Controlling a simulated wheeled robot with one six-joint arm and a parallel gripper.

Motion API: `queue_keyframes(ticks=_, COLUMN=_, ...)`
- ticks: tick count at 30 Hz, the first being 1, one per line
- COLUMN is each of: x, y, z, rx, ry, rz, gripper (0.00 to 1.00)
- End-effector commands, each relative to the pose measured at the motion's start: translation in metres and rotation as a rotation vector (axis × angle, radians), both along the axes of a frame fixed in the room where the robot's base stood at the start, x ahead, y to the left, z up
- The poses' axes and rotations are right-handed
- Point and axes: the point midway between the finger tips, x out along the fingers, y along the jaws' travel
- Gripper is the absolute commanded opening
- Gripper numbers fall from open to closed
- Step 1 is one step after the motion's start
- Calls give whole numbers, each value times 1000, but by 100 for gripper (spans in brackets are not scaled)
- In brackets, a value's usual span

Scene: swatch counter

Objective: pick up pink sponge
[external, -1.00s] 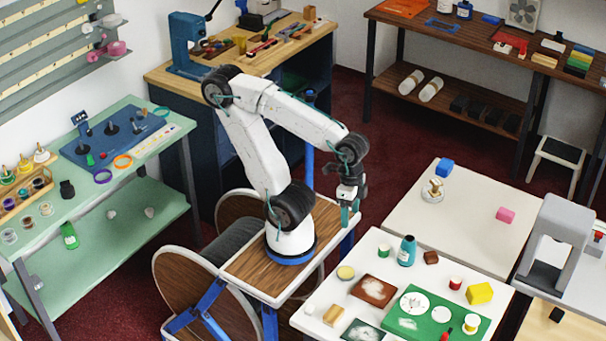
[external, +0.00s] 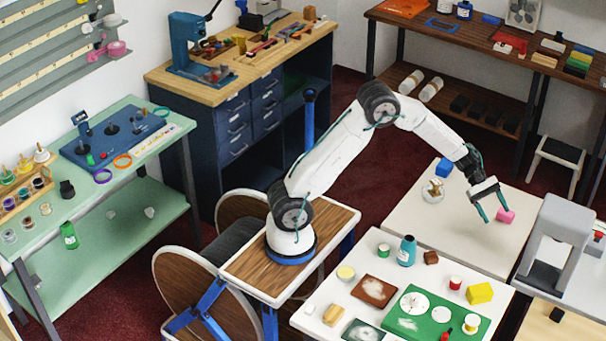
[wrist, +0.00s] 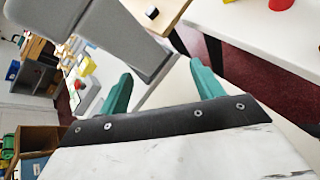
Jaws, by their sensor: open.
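The pink sponge (external: 507,217) is a small block on the white table at the right in the external view. My gripper (external: 494,214) is over that table with its teal fingers apart and pointing down. In the picture its right finger overlaps the sponge's left upper part. I cannot tell whether they touch or how high the fingertips are. In the wrist view my gripper (wrist: 160,75) shows two teal fingers spread with nothing between them that I can make out as the sponge. The sponge does not show there.
A grey arch-shaped stand (external: 548,245) is close to the right of the sponge. The nearer white table (external: 330,290) holds several items. The tabletop left of the sponge is clear.

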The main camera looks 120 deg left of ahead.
Motion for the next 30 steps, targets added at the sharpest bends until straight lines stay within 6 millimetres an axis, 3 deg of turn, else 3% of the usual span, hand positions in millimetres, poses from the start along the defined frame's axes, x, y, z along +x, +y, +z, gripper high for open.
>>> queue_keyframes(ticks=1, x=-5, y=39, z=-25, rx=-62, ry=1, rz=99, gripper=66)
queue_keyframes(ticks=3, x=-12, y=85, z=-53, rx=-144, ry=-9, rz=229, gripper=66)
queue_keyframes(ticks=6, x=-27, y=140, z=-89, rx=-243, ry=-25, rz=388, gripper=66)
queue_keyframes(ticks=10, x=-45, y=184, z=-120, rx=-326, ry=-46, rz=519, gripper=66)
queue_keyframes(ticks=16, x=-49, y=203, z=-137, rx=-366, ry=-56, rz=578, gripper=66)
queue_keyframes(ticks=30, x=6, y=202, z=-165, rx=-364, ry=-55, rz=575, gripper=66)
